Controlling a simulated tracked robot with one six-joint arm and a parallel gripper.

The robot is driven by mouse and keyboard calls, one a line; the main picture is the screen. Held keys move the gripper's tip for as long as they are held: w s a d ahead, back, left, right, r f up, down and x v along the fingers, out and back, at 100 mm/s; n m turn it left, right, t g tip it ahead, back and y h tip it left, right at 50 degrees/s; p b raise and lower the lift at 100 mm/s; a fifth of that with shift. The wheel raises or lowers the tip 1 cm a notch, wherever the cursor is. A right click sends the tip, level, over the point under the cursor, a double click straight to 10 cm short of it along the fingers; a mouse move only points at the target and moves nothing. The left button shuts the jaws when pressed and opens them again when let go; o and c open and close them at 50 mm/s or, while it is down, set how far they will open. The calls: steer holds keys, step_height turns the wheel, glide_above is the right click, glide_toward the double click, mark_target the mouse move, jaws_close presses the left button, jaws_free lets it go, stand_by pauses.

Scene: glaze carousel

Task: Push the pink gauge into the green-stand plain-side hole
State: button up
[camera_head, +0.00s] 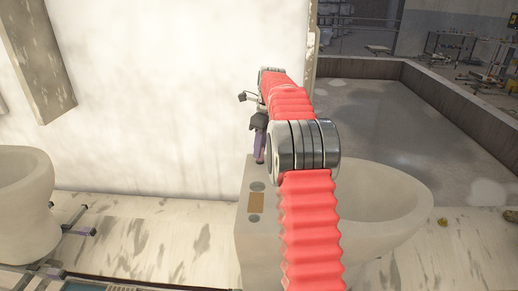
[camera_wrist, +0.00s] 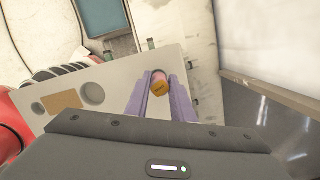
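The pink gauge shows in the wrist view as a short cylinder with a pink body (camera_wrist: 158,76) and an orange near end (camera_wrist: 160,89). My gripper (camera_wrist: 161,82) has its two purple fingers against the gauge's sides. It also shows in the head view (camera_head: 260,158), pointing down by the bowl's back edge, where I cannot make out the gauge. The pale flat top (camera_wrist: 118,83) beneath has a larger round hole (camera_wrist: 93,94), a smaller one (camera_wrist: 37,107) and a tan patch (camera_wrist: 61,101) between them. I cannot tell whether the gauge touches this top. I cannot identify a green stand.
The pale top belongs to a bowl-shaped fixture (camera_head: 385,205), partly behind my red arm. Another pale bowl (camera_head: 22,200) stands at the left. A white wall (camera_head: 170,100) rises close behind my gripper. A low-walled pit (camera_head: 400,120) lies at the back right.

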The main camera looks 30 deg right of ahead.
steer(key=o, duration=0.4)
steer(key=r, duration=0.4)
steer(key=s+r, duration=0.1)
steer(key=r, duration=0.3)
steer(key=d+r, duration=0.1)
steer(key=r, duration=0.2)
steer(key=shift+s+r, duration=0.3)
steer(key=shift+r, duration=0.1)
stand_by(0.4)
